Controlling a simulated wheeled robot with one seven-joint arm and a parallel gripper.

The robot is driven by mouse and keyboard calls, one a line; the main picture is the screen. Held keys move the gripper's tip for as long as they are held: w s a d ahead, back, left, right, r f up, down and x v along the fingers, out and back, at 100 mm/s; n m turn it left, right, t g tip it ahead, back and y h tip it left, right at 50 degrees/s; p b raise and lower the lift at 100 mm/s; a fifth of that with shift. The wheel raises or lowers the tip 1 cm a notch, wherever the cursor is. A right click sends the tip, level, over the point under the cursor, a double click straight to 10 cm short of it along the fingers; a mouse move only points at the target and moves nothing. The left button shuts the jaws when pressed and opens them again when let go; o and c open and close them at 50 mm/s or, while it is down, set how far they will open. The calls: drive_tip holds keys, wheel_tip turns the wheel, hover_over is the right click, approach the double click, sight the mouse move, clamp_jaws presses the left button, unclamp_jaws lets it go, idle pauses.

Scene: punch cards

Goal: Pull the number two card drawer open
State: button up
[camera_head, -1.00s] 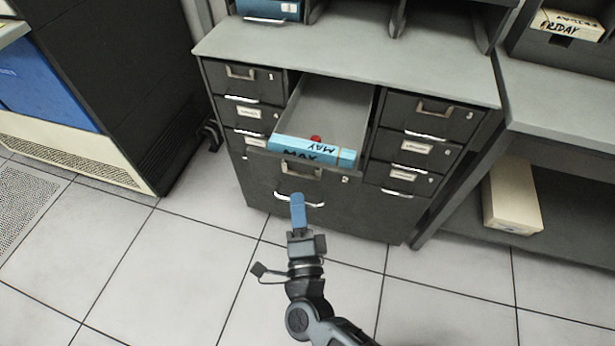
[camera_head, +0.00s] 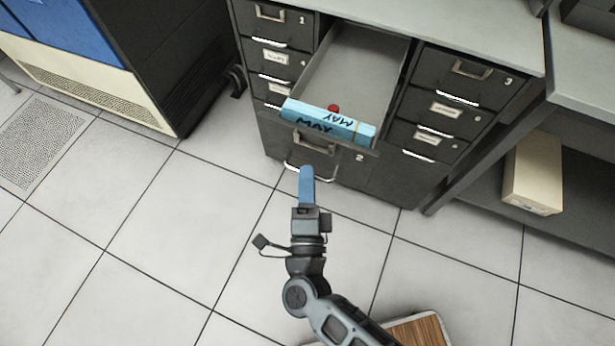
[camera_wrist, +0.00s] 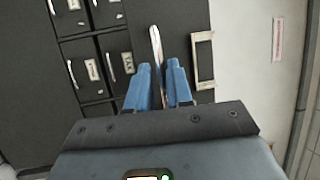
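The number two card drawer (camera_head: 345,66) is pulled out of the grey cabinet. Its front bears a "2", a brass-coloured frame (camera_head: 314,146) and a pale curved handle (camera_head: 322,177) lower down. The frame also shows in the wrist view (camera_wrist: 212,78).
A small red thing (camera_head: 334,108) is inside the drawer behind the deck. Shut drawers flank it, including number three (camera_head: 459,79). A cream box (camera_head: 533,172) stands under the right-hand desk. Tiled floor (camera_head: 150,200) is clear at left. A brown wooden surface (camera_head: 420,331) shows at the bottom.

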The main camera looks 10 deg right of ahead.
drive_tip(key=shift+o, duration=1.2)
drive_tip(key=shift+r, duration=0.1)
drive_tip(key=b+v, duration=0.1)
drive_tip(key=v, duration=0.6)
drive_tip(key=shift+s+b, duration=0.35)
drive_tip(key=shift+b, duration=0.05)
drive_tip(key=shift+a, duration=0.1)
drive_tip(key=s+d+r+n+g+y, duration=0.2)
drive_tip(key=s+d+r+n, duration=0.6)
drive_tip(key=s+n, duration=0.2)
drive_tip(key=s+d+r+n+g+y, duration=0.2)
drive_tip(key=s+d+r+n, duration=0.6)
drive_tip(key=s, duration=0.3)
drive_tip(key=shift+d+r+n+g, duration=0.2)
drive_tip(key=shift+d+n+g, duration=0.1)
drive_tip(key=shift+n, duration=0.6)
